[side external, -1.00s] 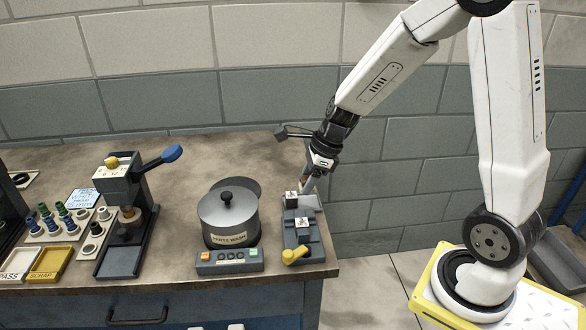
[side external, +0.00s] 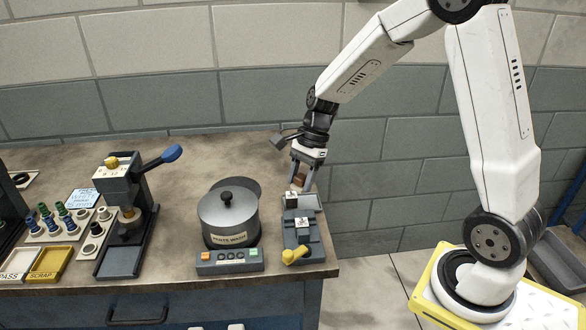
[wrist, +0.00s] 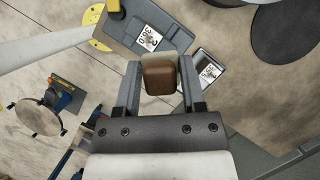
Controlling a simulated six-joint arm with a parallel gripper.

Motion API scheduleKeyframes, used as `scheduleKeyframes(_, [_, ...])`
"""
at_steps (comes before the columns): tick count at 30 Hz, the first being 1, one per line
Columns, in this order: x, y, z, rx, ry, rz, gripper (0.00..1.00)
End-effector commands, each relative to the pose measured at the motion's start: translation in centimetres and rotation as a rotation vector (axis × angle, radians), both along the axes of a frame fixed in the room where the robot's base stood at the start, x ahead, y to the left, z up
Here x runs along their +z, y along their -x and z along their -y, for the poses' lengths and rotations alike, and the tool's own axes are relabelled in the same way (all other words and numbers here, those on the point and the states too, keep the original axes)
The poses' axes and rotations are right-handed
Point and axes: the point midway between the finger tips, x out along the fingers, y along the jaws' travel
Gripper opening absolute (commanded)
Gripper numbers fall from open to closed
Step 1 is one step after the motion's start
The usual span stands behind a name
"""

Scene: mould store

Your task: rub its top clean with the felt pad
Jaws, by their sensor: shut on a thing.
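My gripper (side external: 301,176) is shut on the felt pad (side external: 298,181), a small block with a brown face and a cream part. In the wrist view the pad (wrist: 160,80) sits between both fingers. A second block with a marked white top (side external: 302,222) sits in the grey vise (side external: 316,247) with the yellow handle.
The parts wash pot (side external: 227,216) stands left of the vise, with a button box (side external: 229,262) in front. A press with a blue lever (side external: 122,225), coloured pegs (side external: 62,212) and a yellow scrap tray (side external: 49,263) are further left. The bench's right edge is close to the vise.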

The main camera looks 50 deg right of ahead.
Motion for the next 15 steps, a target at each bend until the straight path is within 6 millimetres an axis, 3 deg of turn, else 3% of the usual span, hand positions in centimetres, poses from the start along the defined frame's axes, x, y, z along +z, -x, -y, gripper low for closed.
scheduleKeyframes(9, [0.0,0.0,0.0,0.057,-0.003,0.0,0.05])
scheduleKeyframes(15, [-1.0,0.0,0.0,0.056,-0.004,-0.002,0.05])
